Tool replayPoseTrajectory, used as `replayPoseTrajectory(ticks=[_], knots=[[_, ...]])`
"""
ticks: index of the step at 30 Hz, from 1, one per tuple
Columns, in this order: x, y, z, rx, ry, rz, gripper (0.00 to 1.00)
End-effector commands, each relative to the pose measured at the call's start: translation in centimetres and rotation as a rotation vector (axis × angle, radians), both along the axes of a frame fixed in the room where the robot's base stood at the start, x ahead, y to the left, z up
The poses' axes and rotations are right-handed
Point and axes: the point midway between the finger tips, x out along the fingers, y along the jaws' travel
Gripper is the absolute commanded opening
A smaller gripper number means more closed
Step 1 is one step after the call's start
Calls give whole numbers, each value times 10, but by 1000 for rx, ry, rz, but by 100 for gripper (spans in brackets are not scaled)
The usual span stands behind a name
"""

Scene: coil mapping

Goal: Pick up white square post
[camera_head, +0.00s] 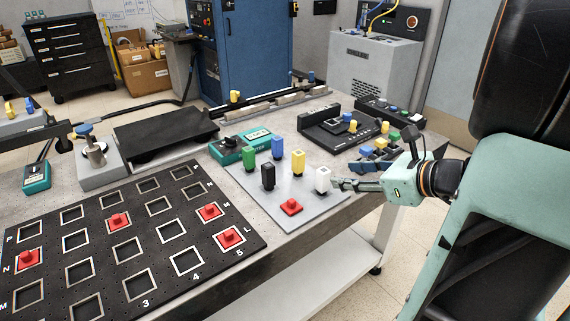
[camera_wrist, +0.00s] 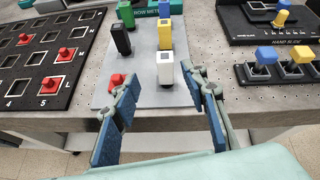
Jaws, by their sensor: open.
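The white square post (camera_head: 322,179) stands upright on a grey plate (camera_head: 262,205), near the plate's right edge. It also shows in the wrist view (camera_wrist: 165,68), just beyond my fingers and a little above the middle of the gap between them. My gripper (camera_head: 343,184) comes in from the right in the head view, with its fingertips close beside the post. In the wrist view my gripper (camera_wrist: 166,82) is open and empty, one blue-padded finger on each side. I cannot tell whether a fingertip touches the post.
A black post (camera_head: 268,176), yellow post (camera_head: 298,162), blue post (camera_head: 278,147), green post (camera_head: 249,158) and red piece (camera_head: 291,206) share the plate. A black grid board (camera_head: 135,250) lies left. Control boxes (camera_head: 335,130) with coloured knobs stand behind and right.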

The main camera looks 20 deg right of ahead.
Motion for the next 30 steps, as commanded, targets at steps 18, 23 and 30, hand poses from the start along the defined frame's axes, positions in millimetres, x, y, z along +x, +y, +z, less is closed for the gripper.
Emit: replayPoseTrajectory(ticks=[18,23,30], knots=[[34,8,-31,179,-31,-124,41],[43,11,-35,179,-32,-125,41],[71,25,-52,178,-31,-122,41]])
